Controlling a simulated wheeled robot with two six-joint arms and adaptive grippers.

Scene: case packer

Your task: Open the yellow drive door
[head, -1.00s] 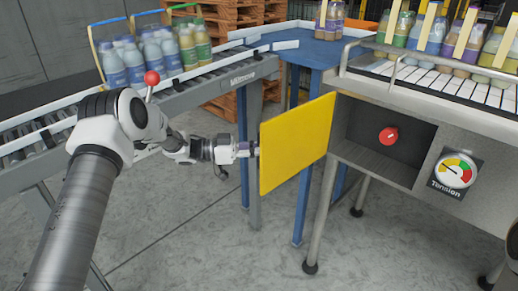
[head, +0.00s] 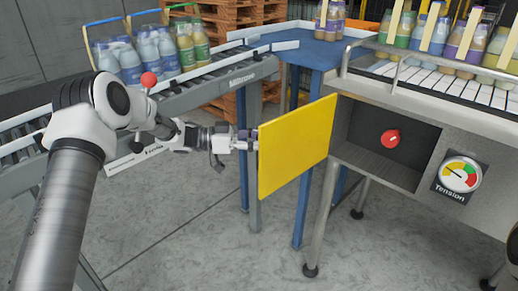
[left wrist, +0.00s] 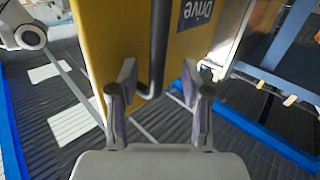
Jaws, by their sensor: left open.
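The yellow drive door (head: 296,145) stands swung out from the cabinet, joined to it at the right edge in the head view. The compartment behind it is exposed. My left gripper (head: 250,140) is at the door's free left edge. In the left wrist view, the door face (left wrist: 110,35) carries the word Drive, and a dark bar handle (left wrist: 158,45) runs down it. The left gripper (left wrist: 159,70) is open, with one finger on each side of the handle in that picture; I see no clear contact. My right gripper is not in view.
A red knob (head: 390,138) sits inside the open compartment. A tension gauge (head: 459,174) is right of it. A conveyor (head: 215,85) with bottle packs runs behind my left arm, and a blue table (head: 315,52) stands behind the door. The floor before the door is clear.

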